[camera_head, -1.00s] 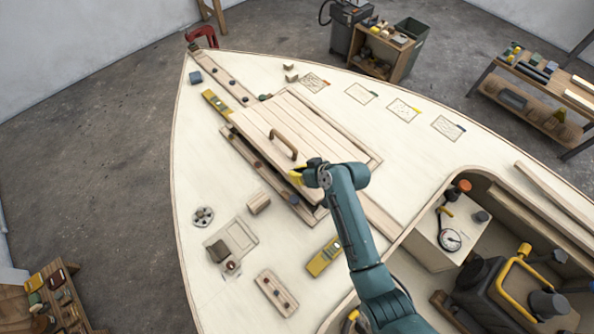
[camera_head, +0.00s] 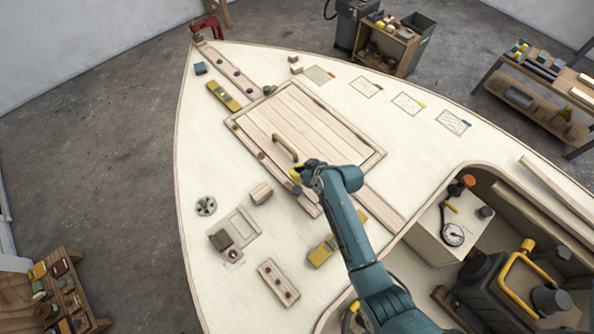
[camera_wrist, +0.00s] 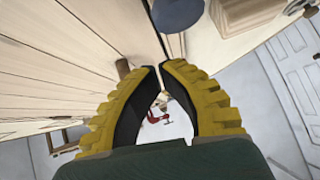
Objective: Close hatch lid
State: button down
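The hatch lid (camera_head: 325,122) is a pale planked panel with a brown bar handle (camera_head: 284,147) near its lower-left edge. In the head view it lies nearly flat within the wooden hatch frame (camera_head: 372,161); I cannot tell whether it is fully seated. My gripper (camera_head: 296,173) is at the lid's near side, just below the handle and apart from it. In the wrist view the yellow fingers of my gripper (camera_wrist: 160,69) come together at the tips with nothing seen between them. The lid's planks (camera_wrist: 60,60) fill the left of that view.
A blue knob (camera_head: 296,190) is close below my gripper. An open cockpit with equipment is at lower right. A red clamp (camera_head: 206,26) grips the bow.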

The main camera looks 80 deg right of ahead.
notch_tip(320, 180, up, 4)
jog(key=shift+f+p, duration=0.25)
jog(key=shift+p, duration=0.65)
jog(key=a+v, duration=0.1)
jog(key=v, duration=0.8)
jog(key=shift+f, duration=0.35)
jog(key=shift+w+a, duration=0.1)
jog(key=shift+a, duration=0.05)
